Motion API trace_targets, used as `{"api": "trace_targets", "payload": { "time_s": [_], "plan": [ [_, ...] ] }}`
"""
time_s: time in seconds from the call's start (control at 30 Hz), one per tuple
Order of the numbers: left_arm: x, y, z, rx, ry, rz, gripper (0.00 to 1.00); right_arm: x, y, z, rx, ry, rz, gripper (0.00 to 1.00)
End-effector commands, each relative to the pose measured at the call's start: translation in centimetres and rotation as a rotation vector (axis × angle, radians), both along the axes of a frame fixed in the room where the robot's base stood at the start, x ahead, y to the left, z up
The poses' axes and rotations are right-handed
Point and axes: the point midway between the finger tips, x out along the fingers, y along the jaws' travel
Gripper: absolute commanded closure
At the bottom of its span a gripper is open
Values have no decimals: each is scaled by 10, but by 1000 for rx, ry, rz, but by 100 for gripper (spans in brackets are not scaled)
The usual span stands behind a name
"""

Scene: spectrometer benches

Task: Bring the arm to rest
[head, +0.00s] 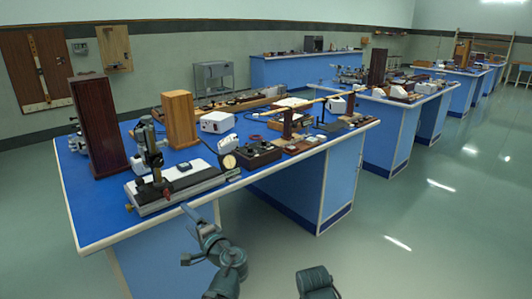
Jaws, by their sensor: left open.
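My left gripper (191,235) is low in the head view, in front of the near blue bench (90,222). Its jaws are open, with one finger pointing up and left and the other lower left. Nothing shows between them. It appears apart from the bench, overlapping its front side in the picture. The left arm comes up from the bottom edge. A dark green part of mine shows at the bottom centre, but no right gripper is in view.
The near bench holds a black-and-white instrument (172,188), a tall dark wooden box (97,128), a lighter wooden box (179,119) and a dial gauge (229,162) near its front edge. More blue benches stand behind. The green floor (430,225) to the right is clear.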

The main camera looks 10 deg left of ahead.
Motion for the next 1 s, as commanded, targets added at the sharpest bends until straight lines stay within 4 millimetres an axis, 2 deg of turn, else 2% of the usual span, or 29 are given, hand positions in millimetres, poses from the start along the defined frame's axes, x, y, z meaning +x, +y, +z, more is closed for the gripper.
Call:
{"api": "trace_targets", "payload": {
  "time_s": [0.03, 0.1, 0.17, 0.27, 0.43, 0.6, 0.7, 0.8, 1.0],
  "plan": [
    [-2, -3, 8, -42, 4, 10, 18, 0, 0, 15, 0, 0, 0, 50],
    [-8, -10, 10, -139, 18, 37, 18, 0, 0, 36, 0, 0, 0, 50],
    [-16, -20, 9, -251, 44, 70, 18, 0, 0, 58, 0, 0, 0, 50],
    [-33, -47, 2, -461, 118, 130, 18, 0, 0, 94, 0, 0, 0, 50],
    [-74, -115, -10, -795, 314, 222, 18, 0, 0, 150, 0, 0, -1, 50],
    [-122, -188, -6, -1046, 544, 283, 18, 0, 0, 193, 0, 0, -1, 50],
    [-145, -220, 0, -1141, 657, 302, 18, 0, 0, 208, 0, 0, -1, 50],
    [-161, -241, 5, -1197, 735, 312, 18, 0, 0, 217, 0, 0, -1, 50],
    [-171, -254, 6, -1233, 786, 320, 18, 0, 0, 218, 0, 0, -1, 50]
  ]
}}
